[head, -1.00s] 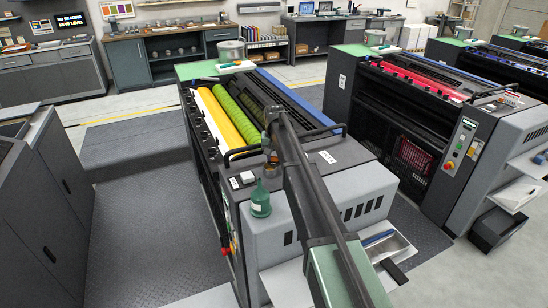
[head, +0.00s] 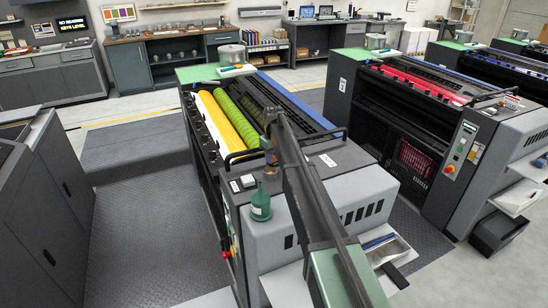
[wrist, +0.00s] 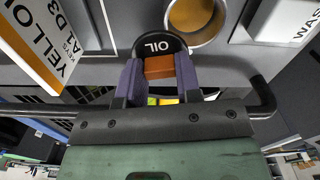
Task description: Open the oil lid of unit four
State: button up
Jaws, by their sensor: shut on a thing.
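In the wrist view, the oil lid (wrist: 160,46) is a black rounded piece with white letters OIL. An orange-brown tab (wrist: 159,68) stands at its edge. My gripper (wrist: 160,75) has its two purple-grey fingers shut on this tab, one on each side. Right beside the lid is a round opening (wrist: 194,14) with a pale rim and an amber inside. In the head view, my gripper (head: 269,152) is at the near end of the press unit (head: 318,200) with the yellow and green rollers. The lid is too small and too hidden to make out there.
A green oil bottle (head: 261,204) stands on the unit close to my gripper. A dark handrail (wrist: 262,97) runs near the fingers in the wrist view. A YELLOW label plate (wrist: 38,40) and a white box (wrist: 285,20) flank the lid. Another press (head: 400,130) stands at right.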

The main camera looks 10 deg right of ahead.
dwell(0.4)
jog(key=o, duration=0.9)
jog(key=shift+r, duration=0.1)
notch_tip(320, 180, up, 11)
jog(key=p, duration=1.1)
jog(key=shift+f, duration=0.2)
